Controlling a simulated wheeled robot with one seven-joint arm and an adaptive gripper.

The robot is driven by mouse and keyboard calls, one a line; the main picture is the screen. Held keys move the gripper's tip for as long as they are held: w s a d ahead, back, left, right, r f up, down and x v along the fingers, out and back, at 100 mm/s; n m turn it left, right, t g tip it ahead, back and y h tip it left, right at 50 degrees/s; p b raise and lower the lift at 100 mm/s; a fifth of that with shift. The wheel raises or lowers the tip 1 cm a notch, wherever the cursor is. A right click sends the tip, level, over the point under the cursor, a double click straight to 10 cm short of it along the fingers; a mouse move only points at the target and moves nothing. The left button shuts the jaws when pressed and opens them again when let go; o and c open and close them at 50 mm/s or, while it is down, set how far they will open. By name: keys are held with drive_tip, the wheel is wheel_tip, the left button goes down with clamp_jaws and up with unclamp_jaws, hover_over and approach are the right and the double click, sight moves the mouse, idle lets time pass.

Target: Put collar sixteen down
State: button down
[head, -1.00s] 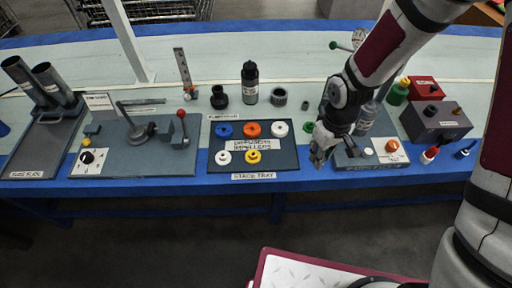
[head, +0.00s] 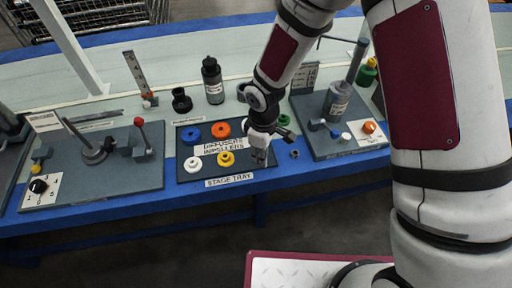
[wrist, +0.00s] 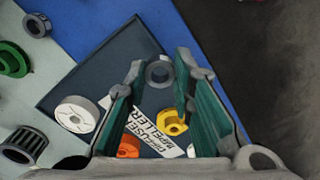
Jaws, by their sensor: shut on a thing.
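My gripper (head: 259,158) is over the right part of the dark stage tray (head: 240,174). In the wrist view the two green-padded fingers (wrist: 160,78) are closed around a small grey ring, the collar (wrist: 159,73), at their tips. No number on it is readable. The collar is over a bare part of the tray (wrist: 75,80); whether it touches the tray I cannot tell. In the head view my gripper hides the collar.
Fixtures flank the tray (head: 100,160).

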drive_tip(key=w, duration=0.1)
drive_tip(key=w+a, duration=0.1)
drive_tip(key=w, duration=0.2)
drive_tip(key=shift+w+a+f, duration=0.3)
drive_tip(key=shift+w, duration=0.05)
drive_tip(key=shift+f+b, duration=0.35)
drive_tip(key=shift+f, duration=1.35)
drive_tip(key=shift+f, duration=0.1)
drive_tip(key=c, duration=1.4)
unclamp_jaws()
wheel_tip(320, 180, up, 12)
drive_tip(key=p, duration=0.1)
drive_tip(key=shift+p, duration=0.3)
